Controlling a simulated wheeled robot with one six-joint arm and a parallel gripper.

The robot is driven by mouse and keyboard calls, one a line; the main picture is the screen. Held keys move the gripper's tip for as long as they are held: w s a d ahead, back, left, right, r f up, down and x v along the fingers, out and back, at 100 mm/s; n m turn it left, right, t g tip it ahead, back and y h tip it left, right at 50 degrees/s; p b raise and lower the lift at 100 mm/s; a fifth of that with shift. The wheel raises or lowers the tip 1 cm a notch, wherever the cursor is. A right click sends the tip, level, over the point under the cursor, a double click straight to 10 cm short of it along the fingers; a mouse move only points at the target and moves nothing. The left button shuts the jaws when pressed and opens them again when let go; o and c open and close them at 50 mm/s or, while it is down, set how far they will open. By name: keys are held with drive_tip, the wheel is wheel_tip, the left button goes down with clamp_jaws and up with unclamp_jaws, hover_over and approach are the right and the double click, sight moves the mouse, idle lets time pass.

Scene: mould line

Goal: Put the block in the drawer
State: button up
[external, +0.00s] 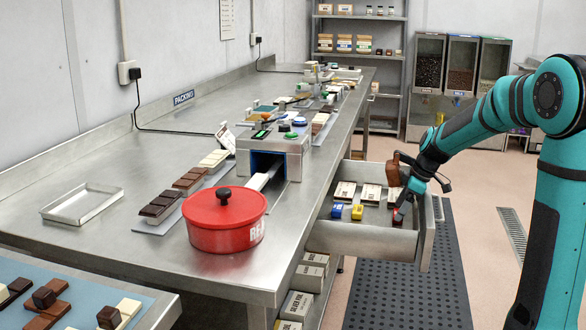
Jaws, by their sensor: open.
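The drawer (360,238) is pulled out from the right side of the steel bench. My gripper (401,212) reaches down into the drawer's right end, jaws open, right at the red block. The fingers partly cover the red block, and I cannot tell whether they touch it. A brown object (396,170) shows just behind my wrist; its exact place is unclear.
A red lidded pot (225,220) stands near the bench's front edge, beside a grey machine (272,155). An empty metal tray (82,204) and chocolate bars are on the left. Boxes sit below the bench. The floor right of the drawer has a dark mat (410,290).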

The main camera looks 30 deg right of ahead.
drive_tip(key=v, duration=1.2)
drive_tip(key=shift+r, duration=0.4)
drive_tip(key=shift+w+a, duration=0.1)
drive_tip(key=s+a+r+m+t+h, duration=0.3)
drive_tip(key=s+a+r+m+t, duration=0.6)
drive_tip(key=s+a+r+t, duration=0.5)
drive_tip(key=s+a+r, duration=0.6)
drive_tip(key=s+a, duration=0.1)
drive_tip(key=a, duration=0.2)
drive_tip(key=shift+s+r, duration=0.25)
drive_tip(key=shift+r, duration=0.15)
drive_tip(key=shift+a, duration=0.15)
